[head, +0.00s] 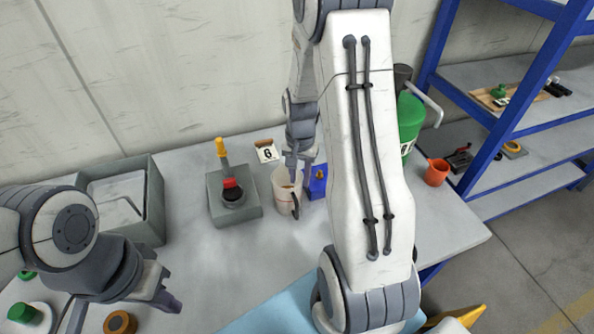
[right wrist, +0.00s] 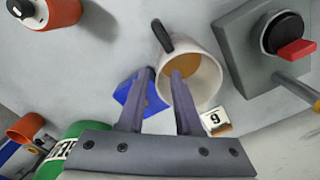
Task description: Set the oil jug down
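The oil jug (head: 282,200), cream with a dark handle, appears upright on the grey table (head: 350,206). In the right wrist view the jug (right wrist: 207,80) shows amber oil inside. My right gripper (head: 295,172) is at the jug's rim. In the right wrist view its two fingers (right wrist: 162,76) are apart, one over the jug's mouth and the other outside it. Firm contact with the wall is not clear. My left gripper (head: 165,297) is low at the left, away from the jug; its finger gap is unclear.
A grey box with a red-and-black knob (head: 232,195) stands left of the jug. A blue block (head: 318,180) is close on its right. A number card (head: 267,152) is behind. A grey tray (head: 153,195), green canister (head: 411,122) and orange cup (head: 437,173) stand farther off.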

